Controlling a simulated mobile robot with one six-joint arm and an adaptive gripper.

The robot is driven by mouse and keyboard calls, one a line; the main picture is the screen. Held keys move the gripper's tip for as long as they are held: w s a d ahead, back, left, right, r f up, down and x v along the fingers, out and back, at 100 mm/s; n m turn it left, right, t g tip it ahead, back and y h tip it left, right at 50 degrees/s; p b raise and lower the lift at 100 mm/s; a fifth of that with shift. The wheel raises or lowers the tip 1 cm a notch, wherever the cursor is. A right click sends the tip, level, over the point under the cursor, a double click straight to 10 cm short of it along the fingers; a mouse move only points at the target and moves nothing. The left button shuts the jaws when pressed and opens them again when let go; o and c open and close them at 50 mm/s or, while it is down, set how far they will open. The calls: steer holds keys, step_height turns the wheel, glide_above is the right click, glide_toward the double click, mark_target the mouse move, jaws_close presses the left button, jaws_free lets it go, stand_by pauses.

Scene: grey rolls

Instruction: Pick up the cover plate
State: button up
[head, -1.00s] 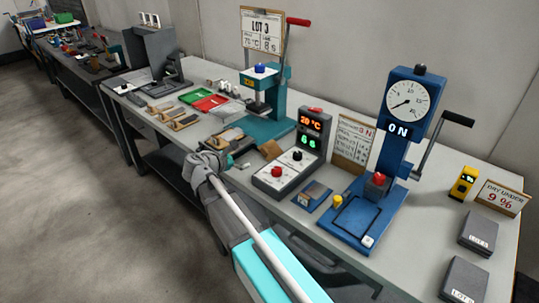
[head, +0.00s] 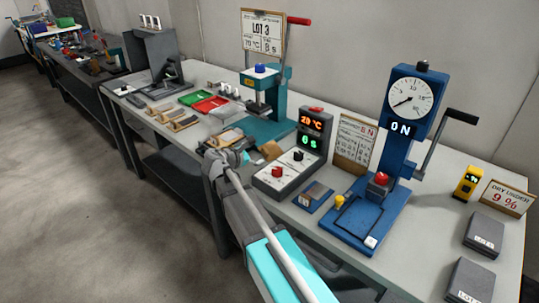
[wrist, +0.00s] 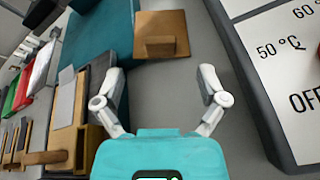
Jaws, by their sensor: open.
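A brown wooden plate with a raised block handle, which looks like the cover plate (wrist: 176,22), lies flat on the bench at the top middle of the wrist view. In the head view it shows as a small tan piece (head: 271,150) just beyond my gripper (head: 232,157), partly hidden. In the wrist view my gripper (wrist: 160,88) is open and empty, its two pale fingers spread. The plate lies ahead of the fingertips, roughly in line with the gap between them and apart from them.
The teal press base (wrist: 102,38) borders the plate on the left. A wooden holder (wrist: 64,143) with a grey strip sits close to the left finger. A control box (head: 285,172) stands at the right. Bare bench lies between box and plate.

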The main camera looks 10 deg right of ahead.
mark_target(264, 150)
steer(key=shift+w+d+f, duration=0.2)
steer(key=shift+w+d, duration=0.1)
steer(key=shift+d, duration=0.15)
steer(key=shift+d, duration=0.1)
steer(key=shift+b+x, duration=0.95)
steer(key=shift+x, duration=1.6)
steer(key=shift+w, duration=0.1)
steer(key=c, duration=1.3)
steer(key=shift+o, duration=0.2)
steer(key=shift+r, duration=0.2)
